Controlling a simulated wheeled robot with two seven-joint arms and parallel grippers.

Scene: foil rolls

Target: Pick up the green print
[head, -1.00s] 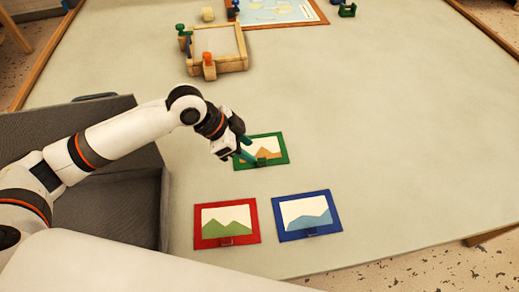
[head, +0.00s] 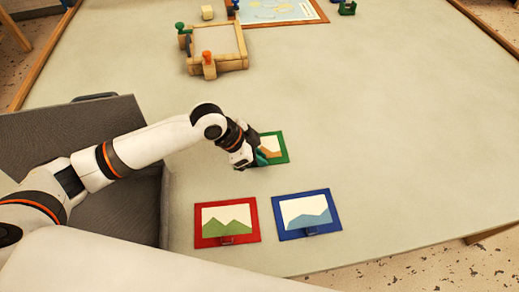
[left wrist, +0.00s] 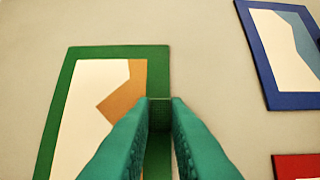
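The green print (head: 272,146), a green-framed picture with a white and orange scene, lies flat on the table in the head view. My left gripper (head: 260,159) is down at its near edge and covers its left and lower parts. In the left wrist view, the print (left wrist: 73,85) lies under the teal fingers (left wrist: 160,105). The fingertips stand on both sides of a small dark green tab (left wrist: 159,112) on the frame's edge. Whether they press on the tab cannot be told. My right gripper is not in view.
A red print (head: 227,222) and a blue print (head: 307,214) lie nearer. A grey bin (head: 120,190) stands left under my arm. A wooden tray (head: 230,60) and a map board (head: 275,12) lie farther back. The table's right side is clear.

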